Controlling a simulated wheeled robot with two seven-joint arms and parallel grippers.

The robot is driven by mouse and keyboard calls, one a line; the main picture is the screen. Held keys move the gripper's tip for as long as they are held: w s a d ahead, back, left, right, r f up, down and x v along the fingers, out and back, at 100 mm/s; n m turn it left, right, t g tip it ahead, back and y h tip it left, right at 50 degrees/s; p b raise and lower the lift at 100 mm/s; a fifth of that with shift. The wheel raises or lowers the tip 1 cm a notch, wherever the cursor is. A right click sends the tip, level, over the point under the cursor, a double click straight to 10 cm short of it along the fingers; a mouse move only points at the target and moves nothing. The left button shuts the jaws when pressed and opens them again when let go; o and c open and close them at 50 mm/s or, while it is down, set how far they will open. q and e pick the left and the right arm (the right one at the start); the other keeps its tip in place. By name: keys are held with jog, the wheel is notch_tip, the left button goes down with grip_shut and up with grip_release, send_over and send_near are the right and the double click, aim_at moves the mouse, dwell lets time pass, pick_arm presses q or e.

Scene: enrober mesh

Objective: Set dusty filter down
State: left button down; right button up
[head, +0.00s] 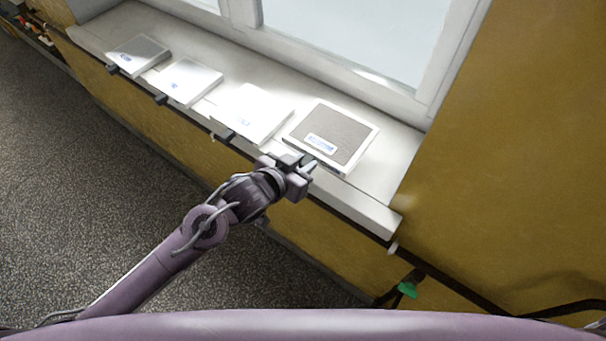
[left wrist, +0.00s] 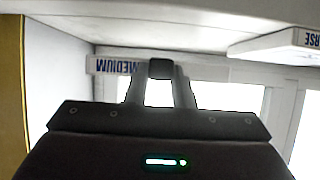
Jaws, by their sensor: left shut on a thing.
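The dusty filter (head: 340,130) is a flat square with a grey-brown mesh, a white frame and a blue-and-white label. It is at the right end of the row on the white sill (head: 385,185). My left gripper (head: 303,164) is shut on its front edge, near the left corner. In the left wrist view the fingers (left wrist: 160,70) meet the edge beside a label (left wrist: 115,66) reading MEDIUM, upside down. I cannot tell whether the filter touches the sill or is slightly above it. My right gripper is not in view.
To its left lie two white filters (head: 250,112) (head: 186,80) and a greyer one (head: 138,54). A neighbouring filter (left wrist: 285,46) shows in the left wrist view. The window (head: 350,40) is behind; bare sill remains at right. Dark clips (head: 222,136) line the front edge.

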pick_arm(q)
jog(key=shift+f, duration=2.55)
jog(key=c, duration=1.3)
grip_release()
jog(key=shift+o, duration=0.2)
jog(key=b+v, duration=0.1)
jog(key=v, duration=1.1)
